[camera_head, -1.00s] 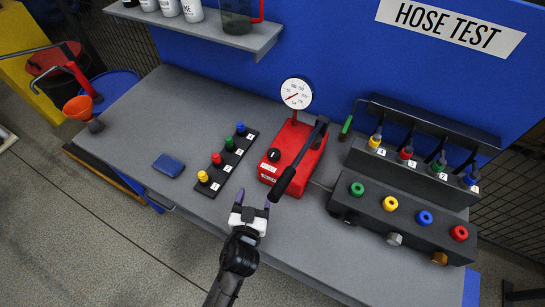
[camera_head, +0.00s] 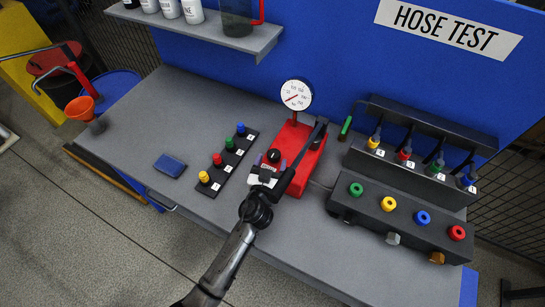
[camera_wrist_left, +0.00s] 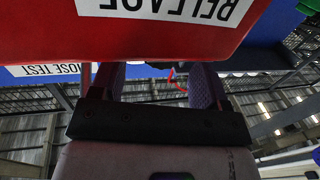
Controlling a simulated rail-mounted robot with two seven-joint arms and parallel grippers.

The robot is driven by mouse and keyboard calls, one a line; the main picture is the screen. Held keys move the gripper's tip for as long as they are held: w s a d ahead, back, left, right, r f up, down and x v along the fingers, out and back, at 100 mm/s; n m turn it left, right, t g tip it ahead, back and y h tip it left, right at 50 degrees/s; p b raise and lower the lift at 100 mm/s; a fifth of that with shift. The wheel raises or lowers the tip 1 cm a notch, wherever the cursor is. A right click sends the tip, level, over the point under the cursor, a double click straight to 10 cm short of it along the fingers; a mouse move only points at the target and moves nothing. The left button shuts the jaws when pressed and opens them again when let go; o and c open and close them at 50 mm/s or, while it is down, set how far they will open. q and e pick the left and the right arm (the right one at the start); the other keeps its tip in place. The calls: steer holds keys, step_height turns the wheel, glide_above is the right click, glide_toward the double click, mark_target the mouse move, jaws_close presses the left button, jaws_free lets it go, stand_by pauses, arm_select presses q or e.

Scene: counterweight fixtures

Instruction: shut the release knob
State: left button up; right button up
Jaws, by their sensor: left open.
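The red hand pump (camera_head: 310,157) stands on the grey bench with a round white gauge and a long black lever. Its black release knob (camera_head: 273,156) is on the front left of the red body. My left gripper (camera_head: 270,164) is open at the knob, its purple fingertips on either side of it. I cannot tell whether they touch it. In the left wrist view the red pump body (camera_wrist_left: 150,35) with an upside-down RELEASE label fills the top. The open fingers (camera_wrist_left: 157,85) are below it, and the knob is mostly hidden there.
The black lever slants down close by the gripper's right side. A strip of coloured caps (camera_head: 229,160) lies to the left, with a blue wallet-like item (camera_head: 170,165) beyond. A dark manifold with coloured knobs (camera_head: 400,212) stands to the right. The bench front is clear.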

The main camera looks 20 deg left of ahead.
arm_select(q)
steer(key=shift+w+a, duration=0.2)
steer(key=shift+w, duration=0.75)
